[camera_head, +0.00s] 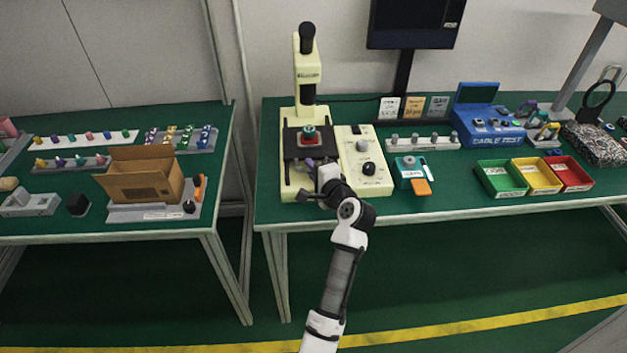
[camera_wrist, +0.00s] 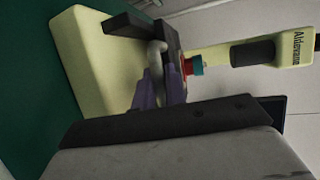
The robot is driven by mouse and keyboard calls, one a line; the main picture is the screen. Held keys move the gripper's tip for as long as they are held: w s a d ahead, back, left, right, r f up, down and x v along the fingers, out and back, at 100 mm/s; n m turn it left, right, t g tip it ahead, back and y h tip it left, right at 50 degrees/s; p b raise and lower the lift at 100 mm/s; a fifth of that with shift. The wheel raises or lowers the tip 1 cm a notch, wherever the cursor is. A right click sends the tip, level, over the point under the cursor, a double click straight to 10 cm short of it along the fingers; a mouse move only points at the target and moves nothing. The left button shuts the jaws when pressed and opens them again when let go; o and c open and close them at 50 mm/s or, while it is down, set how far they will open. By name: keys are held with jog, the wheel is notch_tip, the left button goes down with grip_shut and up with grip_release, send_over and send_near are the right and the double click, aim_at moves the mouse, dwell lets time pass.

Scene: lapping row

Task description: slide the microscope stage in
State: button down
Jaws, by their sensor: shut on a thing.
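The cream microscope (camera_head: 308,78) stands at the left end of the middle bench. It also shows sideways in the wrist view (camera_wrist: 85,55). Its black stage (camera_head: 292,146) lies below the column and bears a red and teal part (camera_head: 309,134); the stage shows as a dark slab in the wrist view (camera_wrist: 168,42). My gripper (camera_head: 311,167) is at the front of the stage. In the wrist view its purple fingers (camera_wrist: 160,92) are shut on a grey handle (camera_wrist: 156,62) at the stage's front. The fingers hide part of the handle.
A cream control box (camera_head: 352,145) with knobs stands close to the right of the stage. Further right are a teal device (camera_head: 404,172), a blue cable tester (camera_head: 487,131) and coloured bins (camera_head: 500,180). A left bench carries an open cardboard box (camera_head: 145,184).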

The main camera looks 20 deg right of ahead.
jog(key=shift+w+d, duration=0.1)
jog(key=shift+w, duration=0.3)
jog(key=c, duration=1.5)
grip_release()
jog(key=shift+o, duration=0.2)
jog(key=b+v, duration=0.2)
jog(key=v, duration=1.2)
jog(key=shift+b, duration=0.3)
jog(key=shift+c, duration=0.2)
